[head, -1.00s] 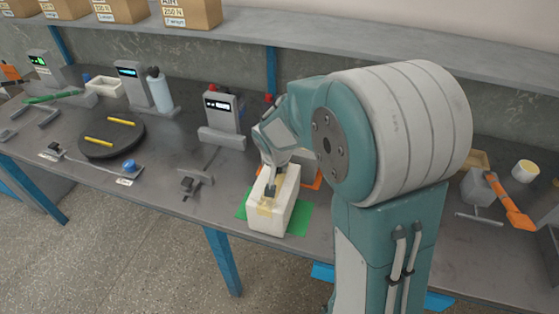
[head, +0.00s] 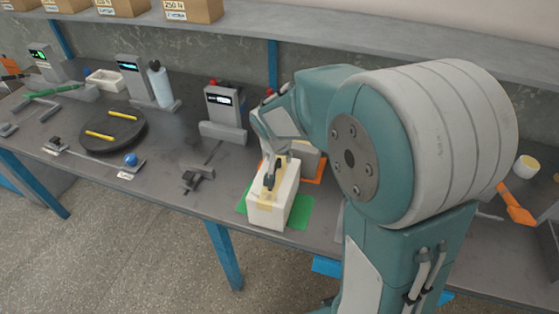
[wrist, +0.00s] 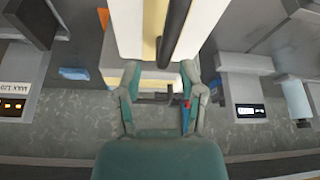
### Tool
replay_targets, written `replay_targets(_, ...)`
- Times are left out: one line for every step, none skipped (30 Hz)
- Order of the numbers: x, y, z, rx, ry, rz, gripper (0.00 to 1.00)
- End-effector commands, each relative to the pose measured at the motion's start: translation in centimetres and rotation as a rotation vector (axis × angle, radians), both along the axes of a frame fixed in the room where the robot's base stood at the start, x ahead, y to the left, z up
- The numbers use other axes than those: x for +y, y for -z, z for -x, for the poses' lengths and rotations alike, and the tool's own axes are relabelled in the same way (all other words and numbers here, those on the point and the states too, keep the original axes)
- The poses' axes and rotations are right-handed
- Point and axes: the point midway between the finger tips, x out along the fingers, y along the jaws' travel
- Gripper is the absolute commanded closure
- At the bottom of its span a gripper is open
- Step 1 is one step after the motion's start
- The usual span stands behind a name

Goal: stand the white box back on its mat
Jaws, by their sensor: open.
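The white box (head: 268,211), with a tan strip over its top, stands on the green mat (head: 302,210), which shows at its left and right sides. My gripper (head: 273,172) is open at the top of the box, pointing down; whether its fingers touch the box is unclear. In the wrist view the two fingers of my gripper (wrist: 159,78) are spread apart, with the pale box (wrist: 143,28) and a dark bar (wrist: 172,30) beyond them. My forearm hides part of the bench to the right of the box.
An orange mat (head: 317,171) with a grey block (head: 308,160) is just behind the box. A grey display unit (head: 223,108) stands behind to the left, and a grey clamp (head: 195,178) lies left of the mat. A black round plate (head: 112,130) is further left.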

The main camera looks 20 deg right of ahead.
Motion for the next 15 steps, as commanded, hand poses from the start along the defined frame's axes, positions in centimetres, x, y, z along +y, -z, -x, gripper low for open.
replay_targets(0.3,-1.2,0.3,-0.007,-0.001,-0.001,0.49)
replay_targets(0.4,-1.8,0.6,-0.006,-0.001,0.0,0.49)
replay_targets(0.5,-2.6,0.8,-0.007,-0.001,0.0,0.49)
replay_targets(0.6,-3.2,1.0,-0.006,0.0,-0.001,0.49)
replay_targets(0.7,-3.8,1.3,-0.006,-0.001,-0.002,0.49)
replay_targets(0.9,-4.5,1.5,-0.006,-0.001,-0.002,0.49)
replay_targets(1.0,-5.0,1.7,-0.005,-0.001,-0.001,0.49)
replay_targets(1.1,-5.5,1.9,-0.005,-0.001,-0.001,0.49)
replay_targets(1.2,-6.0,2.1,-0.004,-0.002,-0.001,0.49)
replay_targets(1.2,-6.4,2.3,-0.003,-0.002,0.0,0.49)
replay_targets(1.3,-6.8,2.4,-0.003,-0.001,0.0,0.49)
replay_targets(1.4,-7.1,2.6,-0.001,0.0,0.0,0.49)
replay_targets(1.4,-7.3,2.6,-0.001,0.0,0.0,0.49)
replay_targets(1.4,-7.5,2.7,-0.002,0.0,-0.002,0.49)
replay_targets(1.5,-7.7,2.8,-0.002,0.0,-0.002,0.49)
